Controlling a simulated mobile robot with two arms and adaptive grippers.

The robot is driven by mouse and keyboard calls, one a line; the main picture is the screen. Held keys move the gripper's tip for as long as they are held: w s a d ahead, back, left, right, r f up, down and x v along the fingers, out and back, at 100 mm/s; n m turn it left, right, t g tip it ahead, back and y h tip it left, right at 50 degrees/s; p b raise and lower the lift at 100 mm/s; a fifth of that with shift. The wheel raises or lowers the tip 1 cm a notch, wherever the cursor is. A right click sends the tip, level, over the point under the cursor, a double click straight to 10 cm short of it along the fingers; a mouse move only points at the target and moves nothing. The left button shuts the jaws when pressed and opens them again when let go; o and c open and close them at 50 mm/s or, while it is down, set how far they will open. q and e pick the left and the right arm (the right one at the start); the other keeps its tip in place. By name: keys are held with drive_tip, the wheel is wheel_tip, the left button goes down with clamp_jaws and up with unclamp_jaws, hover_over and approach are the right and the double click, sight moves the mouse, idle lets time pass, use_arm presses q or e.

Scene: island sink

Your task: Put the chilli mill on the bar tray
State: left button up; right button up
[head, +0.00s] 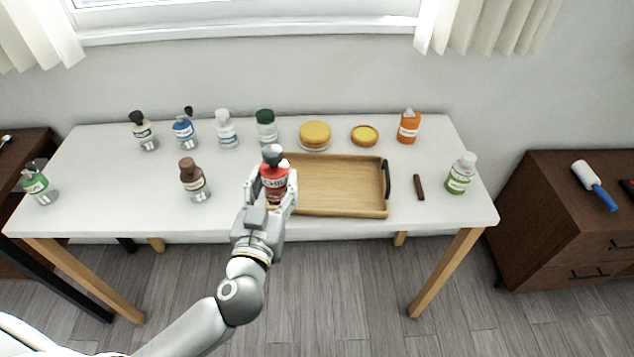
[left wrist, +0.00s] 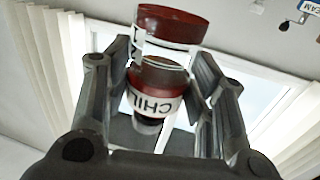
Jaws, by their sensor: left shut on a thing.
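The chilli mill (head: 273,172) is a red bottle with a dark grey cap and a white label. My left gripper (head: 271,190) is shut on it, and it stands upright between the fingers. In the left wrist view the mill (left wrist: 158,85) shows between both fingers (left wrist: 160,100), its label partly reading "CHIL". The bar tray (head: 335,208) is a wooden tray with a dark handle at its right end. The mill and gripper overlap the tray's left end in the head view; I cannot tell whether the mill touches it. The tray looks empty. My right gripper is out of view.
A brown bottle (head: 194,182) stands left of the gripper. Several bottles line the table's back edge, with two yellow round items (head: 315,133) behind the tray.

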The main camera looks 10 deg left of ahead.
use_arm(q)
drive_tip(key=w+f+b, duration=0.1)
drive_tip(key=w+f, duration=0.1)
drive_tip(key=w, duration=0.1)
drive_tip(key=w+d+f+b, duration=0.1)
drive_tip(key=w+f, duration=0.2)
drive_tip(key=w+f+b, duration=0.1)
drive_tip(key=w+f, duration=0.1)
drive_tip(key=w, duration=0.2)
drive_tip(key=shift+d+f, duration=0.3)
drive_tip(key=shift+d, duration=0.05)
drive_tip(key=shift+w+f+b, duration=0.3)
drive_tip(key=shift+w+b, duration=0.1)
drive_tip(key=shift+w, duration=0.05)
drive_tip(key=shift+w+d+f, duration=0.1)
drive_tip(key=shift+w+f, duration=0.1)
drive_tip(key=shift+f, duration=0.1)
wheel_tip(320, 180, down, 4)
drive_tip(key=b, duration=0.2)
drive_tip(key=shift+w+r+b, duration=0.15)
drive_tip(key=shift+r+b, duration=0.1)
drive_tip(key=shift+b, duration=0.15)
drive_tip(key=shift+r, duration=0.1)
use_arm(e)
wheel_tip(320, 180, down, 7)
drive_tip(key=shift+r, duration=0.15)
